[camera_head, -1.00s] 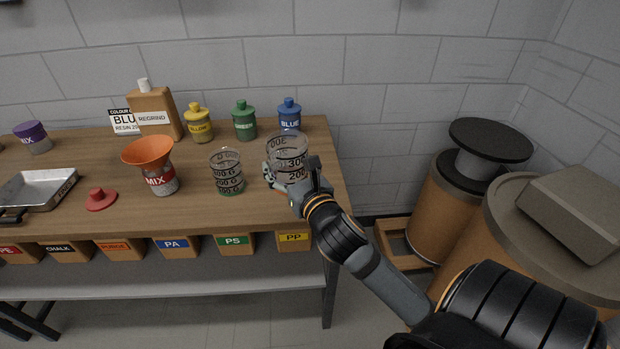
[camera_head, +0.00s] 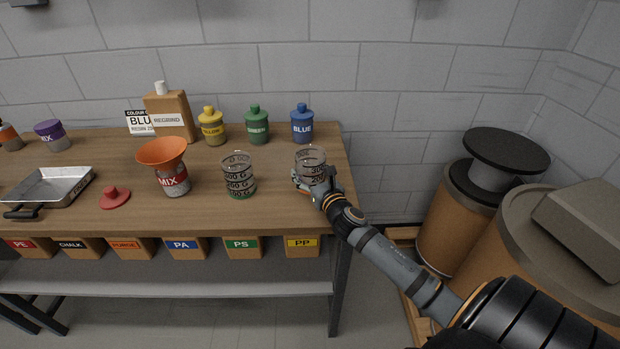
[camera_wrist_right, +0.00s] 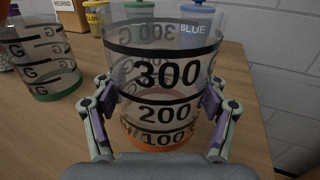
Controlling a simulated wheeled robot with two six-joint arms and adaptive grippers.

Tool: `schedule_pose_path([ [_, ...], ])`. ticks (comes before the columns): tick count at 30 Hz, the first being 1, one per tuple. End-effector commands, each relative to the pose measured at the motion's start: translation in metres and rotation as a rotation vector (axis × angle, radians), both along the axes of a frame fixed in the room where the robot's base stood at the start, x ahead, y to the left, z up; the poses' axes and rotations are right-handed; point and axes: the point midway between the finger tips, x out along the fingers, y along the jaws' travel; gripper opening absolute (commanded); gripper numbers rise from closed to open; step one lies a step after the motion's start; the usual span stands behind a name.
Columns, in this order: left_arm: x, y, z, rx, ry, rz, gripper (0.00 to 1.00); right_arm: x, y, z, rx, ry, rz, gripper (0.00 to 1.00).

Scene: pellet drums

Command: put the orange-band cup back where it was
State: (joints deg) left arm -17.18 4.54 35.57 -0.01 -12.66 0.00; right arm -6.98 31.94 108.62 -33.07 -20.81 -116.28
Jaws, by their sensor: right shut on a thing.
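The orange-band cup (camera_wrist_right: 163,75) is a clear measuring cup with black marks 100, 200 and 300 and an orange band at its base. In the head view the cup (camera_head: 311,157) is at the right end of the wooden bench, in front of the blue bottle. My right gripper (camera_wrist_right: 160,100) is shut on it, one finger on each side. In the head view my right gripper (camera_head: 315,184) partly hides the cup's lower part. The cup looks upright; I cannot tell for sure whether its base touches the bench. My left gripper is not in view.
A green-band cup (camera_head: 239,176) stands to the left, apart from the held cup. An orange funnel (camera_head: 163,152) sits on a MIX jar (camera_head: 173,183). Blue (camera_head: 302,127), green (camera_head: 257,128) and yellow (camera_head: 212,130) bottles stand behind. The bench's right edge is close.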

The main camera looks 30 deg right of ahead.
Motion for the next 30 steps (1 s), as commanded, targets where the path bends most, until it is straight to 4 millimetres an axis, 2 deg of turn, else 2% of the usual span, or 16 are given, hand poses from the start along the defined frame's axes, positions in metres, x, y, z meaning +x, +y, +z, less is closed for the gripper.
schedule_pose_path([
  [1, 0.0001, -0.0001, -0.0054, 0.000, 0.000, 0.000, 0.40, -0.0003, -0.0001, -0.0121, 0.001, 0.003, -0.002, 0.35],
  [3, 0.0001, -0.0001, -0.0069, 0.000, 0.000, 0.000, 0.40, -0.0002, 0.0002, -0.0174, 0.001, 0.001, 0.000, 0.35],
  [14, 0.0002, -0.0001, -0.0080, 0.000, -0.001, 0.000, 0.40, -0.0004, 0.0003, -0.0212, 0.000, 0.001, 0.000, 0.35],
  [15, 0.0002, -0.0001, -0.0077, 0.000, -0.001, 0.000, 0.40, -0.0004, 0.0003, -0.0209, 0.000, 0.001, 0.000, 0.76],
  [19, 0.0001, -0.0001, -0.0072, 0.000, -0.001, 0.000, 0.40, -0.0004, 0.0003, -0.0204, 0.000, 0.001, 0.000, 0.94],
  [20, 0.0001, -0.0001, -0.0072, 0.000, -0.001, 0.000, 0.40, -0.0004, 0.0003, -0.0204, 0.000, 0.001, -0.001, 0.96],
  [30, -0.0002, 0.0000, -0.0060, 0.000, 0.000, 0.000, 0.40, -0.0004, 0.0003, -0.0182, 0.000, 0.001, 0.000, 0.96],
])
